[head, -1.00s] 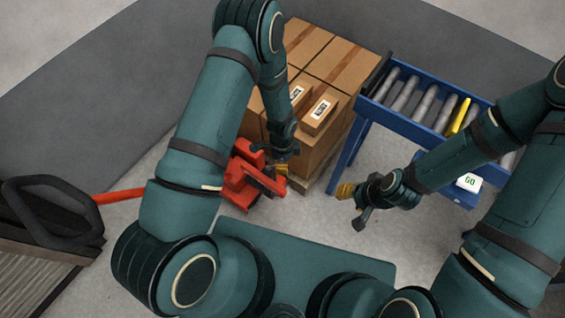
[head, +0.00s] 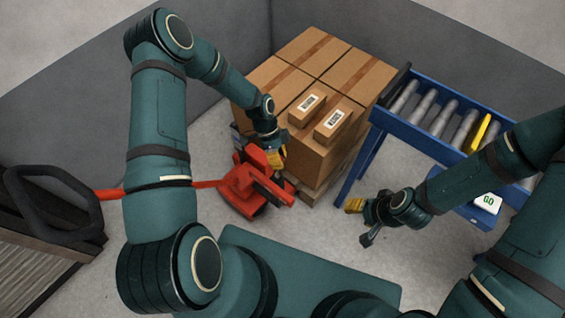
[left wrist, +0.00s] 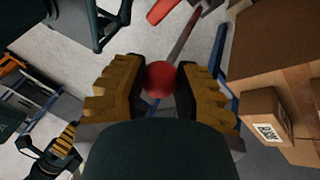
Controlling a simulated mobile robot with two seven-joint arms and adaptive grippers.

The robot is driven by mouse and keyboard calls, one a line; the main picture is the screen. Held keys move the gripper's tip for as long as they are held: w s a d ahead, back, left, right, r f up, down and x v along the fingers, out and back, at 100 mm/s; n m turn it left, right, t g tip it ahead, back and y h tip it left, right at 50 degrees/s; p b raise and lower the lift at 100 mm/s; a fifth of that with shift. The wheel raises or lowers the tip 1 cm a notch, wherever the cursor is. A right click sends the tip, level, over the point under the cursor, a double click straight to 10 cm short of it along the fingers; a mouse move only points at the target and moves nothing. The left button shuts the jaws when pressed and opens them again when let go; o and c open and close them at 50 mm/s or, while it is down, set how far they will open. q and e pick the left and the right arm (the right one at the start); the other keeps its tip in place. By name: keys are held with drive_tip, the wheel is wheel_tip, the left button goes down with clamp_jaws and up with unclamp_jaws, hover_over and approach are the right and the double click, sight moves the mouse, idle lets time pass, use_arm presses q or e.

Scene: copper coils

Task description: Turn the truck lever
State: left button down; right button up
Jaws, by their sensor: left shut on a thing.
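The red pallet truck (head: 248,190) stands on the floor in front of the stacked boxes. In the left wrist view its lever shows as a thin rod (left wrist: 183,38) ending in a round red knob (left wrist: 161,79). My left gripper (head: 275,158) is at the top of the truck, beside the boxes. In its wrist view the ribbed yellow fingers (left wrist: 160,88) are on either side of the knob, shut on it. In the head view the knob is hidden by the gripper. My right gripper (head: 358,220) hangs empty over clear floor, its fingers apart.
Cardboard boxes (head: 283,78) on a pallet stand just behind the truck, two small labelled boxes on top. A blue roller conveyor (head: 410,128) with a GO button (head: 488,202) is on the right. The truck's long red handle (head: 110,192) reaches left to a black grip loop.

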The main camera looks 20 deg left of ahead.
use_arm(q)
drive_tip(key=shift+w+a, duration=0.25)
drive_tip(key=shift+a, duration=0.25)
drive_tip(key=c, duration=0.6)
unclamp_jaws()
drive_tip(key=v, duration=1.2)
drive_tip(key=shift+s, duration=0.1)
drive_tip(key=s+d+f+n+t, duration=0.2)
drive_tip(key=s+d+n, duration=0.4)
drive_tip(key=s+n, duration=0.1)
drive_tip(key=s+d+f+n+t, duration=0.2)
drive_tip(key=s+d+f+n, duration=0.1)
drive_tip(key=s+d+n, duration=0.4)
drive_tip(key=n, duration=0.3)
drive_tip(key=shift+s+d+t+y, duration=0.15)
drive_tip(key=shift+s+t+y, duration=0.15)
drive_tip(key=shift+t+y, duration=0.1)
